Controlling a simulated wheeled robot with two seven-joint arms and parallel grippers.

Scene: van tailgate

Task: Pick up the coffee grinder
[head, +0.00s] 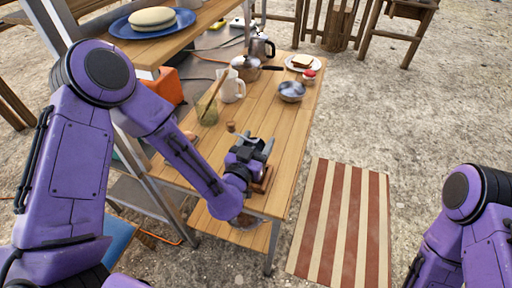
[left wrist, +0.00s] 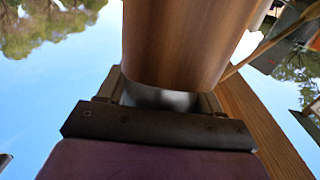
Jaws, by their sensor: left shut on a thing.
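The coffee grinder is mostly hidden by my left gripper in the head view; a brown wooden part of the grinder (head: 263,181) shows just beside the jaws, near the front end of the wooden table (head: 290,150). My left gripper (head: 258,148) is shut on the grinder. In the left wrist view the grinder's wooden body (left wrist: 185,40) fills the upper middle, with a grey metal band between the fingers (left wrist: 160,100). I cannot tell whether the grinder is clear of the table. My right gripper is out of view.
A shelf with a blue plate (head: 125,30) overhangs at left. A striped mat (head: 340,220) lies at right.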

